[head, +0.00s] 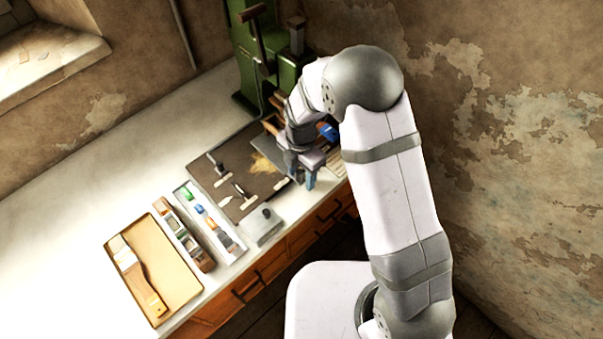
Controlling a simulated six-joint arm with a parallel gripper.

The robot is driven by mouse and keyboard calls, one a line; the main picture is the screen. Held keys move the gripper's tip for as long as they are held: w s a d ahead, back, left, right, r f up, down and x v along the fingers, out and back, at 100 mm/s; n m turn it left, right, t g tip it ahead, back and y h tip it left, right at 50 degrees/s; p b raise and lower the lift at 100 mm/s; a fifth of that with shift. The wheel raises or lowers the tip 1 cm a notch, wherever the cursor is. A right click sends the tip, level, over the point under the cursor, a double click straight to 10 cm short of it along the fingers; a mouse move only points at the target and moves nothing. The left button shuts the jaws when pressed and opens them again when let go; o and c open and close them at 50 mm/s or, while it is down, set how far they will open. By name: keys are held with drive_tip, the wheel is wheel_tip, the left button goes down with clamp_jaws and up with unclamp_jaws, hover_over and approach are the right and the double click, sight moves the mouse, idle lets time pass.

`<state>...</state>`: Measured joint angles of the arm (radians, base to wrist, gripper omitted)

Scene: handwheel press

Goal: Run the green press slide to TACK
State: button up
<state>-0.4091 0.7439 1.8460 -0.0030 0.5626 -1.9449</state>
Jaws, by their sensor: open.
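The green press (244,48) stands at the back of the bench, against the wall. A dark bar with knobbed ends (254,32) shows at its front, and a grey upright part (297,36) stands at its right. My arm covers the press's lower right side. I cannot make out the slide clearly, and no TACK mark is readable. My gripper (303,175) points down over the bench's front edge, in front of the press and right of the dark mat. Its fingers are apart and I see nothing held between them.
A dark mat (232,165) holds several small tools. Left of it are a strip of coloured pieces (211,220), a narrow tool box (184,235) and a tan tray (177,267) with a brush. A grey block (264,226) sits near the front edge. The bench's left is clear.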

drive_tip(key=shift+w+a+f, duration=0.1)
drive_tip(key=shift+a+f, duration=0.05)
drive_tip(key=shift+a, duration=0.05)
drive_tip(key=shift+w+a+r+p, duration=0.15)
drive_tip(key=shift+w+r+p, duration=0.05)
drive_tip(key=shift+r+p, duration=0.4)
wheel_tip(320, 180, up, 7)
drive_tip(key=p, duration=0.5)
drive_tip(key=shift+f, duration=0.1)
